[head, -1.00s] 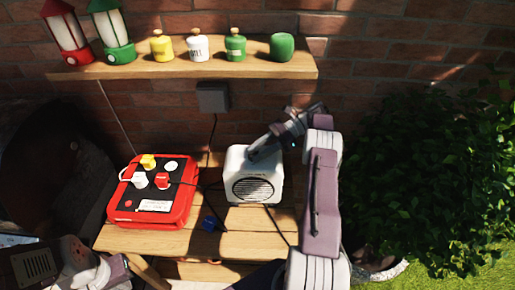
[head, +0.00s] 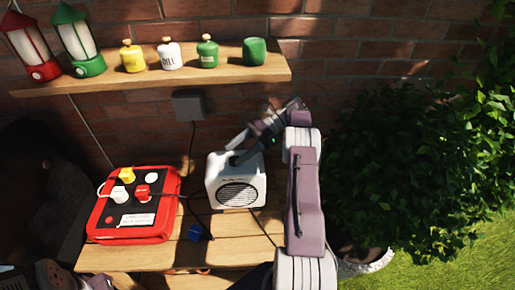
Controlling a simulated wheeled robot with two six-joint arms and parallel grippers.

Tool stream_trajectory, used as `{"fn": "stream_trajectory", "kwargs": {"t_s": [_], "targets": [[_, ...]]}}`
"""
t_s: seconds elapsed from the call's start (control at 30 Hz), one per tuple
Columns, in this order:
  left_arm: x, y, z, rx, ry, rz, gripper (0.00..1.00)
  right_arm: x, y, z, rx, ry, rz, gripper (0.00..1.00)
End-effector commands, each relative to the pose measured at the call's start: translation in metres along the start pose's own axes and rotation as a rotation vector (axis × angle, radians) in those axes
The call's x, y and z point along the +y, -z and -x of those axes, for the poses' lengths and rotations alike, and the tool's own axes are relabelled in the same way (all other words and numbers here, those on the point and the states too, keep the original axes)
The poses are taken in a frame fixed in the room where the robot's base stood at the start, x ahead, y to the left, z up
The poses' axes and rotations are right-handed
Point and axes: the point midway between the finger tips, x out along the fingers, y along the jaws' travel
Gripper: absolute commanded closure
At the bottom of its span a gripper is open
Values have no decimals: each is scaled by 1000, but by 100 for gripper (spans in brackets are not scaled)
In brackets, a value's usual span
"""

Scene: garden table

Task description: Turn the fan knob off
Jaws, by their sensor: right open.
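The fan looks like a small white box with a round dark grille (head: 237,184), standing on the wooden table in the middle of the head view. A small dark spot shows on its top, by my fingertips; it may be the knob, but it is too small and partly covered to be sure. My right gripper (head: 236,148) reaches in from the right and tilts down over the top of the fan. Its jaws are open, with the fingertips at or just above the top; I cannot tell whether they touch. Parts of my left arm show at the lower left edge; its jaws do not show.
A red box with a black panel and knobs (head: 106,231) lies left of the fan on the wooden table (head: 226,227). A blue item (head: 196,233) and cables lie between them. Above is a shelf (head: 240,76) with lanterns and canisters. Bushes (head: 400,170) stand at the right.

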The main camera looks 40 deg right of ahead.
Motion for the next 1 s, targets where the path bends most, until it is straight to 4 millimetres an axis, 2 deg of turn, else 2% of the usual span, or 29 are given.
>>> {"fn": "stream_trajectory", "kwargs": {"t_s": [0.07, 0.23, 0.3, 0.5, 0.7, 1.0], "targets": [[0, 0, 1, 0, 0, 0, 100, 1, -18, 8, 3, 2, 4, 44], [0, 0, -2, 0, 0, 0, 100, 41, -32, 41, 1, 6, -1, 44], [0, 2, 22, -1, 0, 0, 100, 56, -48, 57, -1, 4, -4, 44], [1, 5, 51, 0, 0, 0, 100, 88, -58, 82, -1, 2, -1, 44], [1, 6, 57, 0, 0, 0, 100, 100, -57, 89, -1, 0, 0, 44], [1, 6, 56, 0, 0, 0, 100, 98, -53, 88, 7, 6, -12, 44]]}}
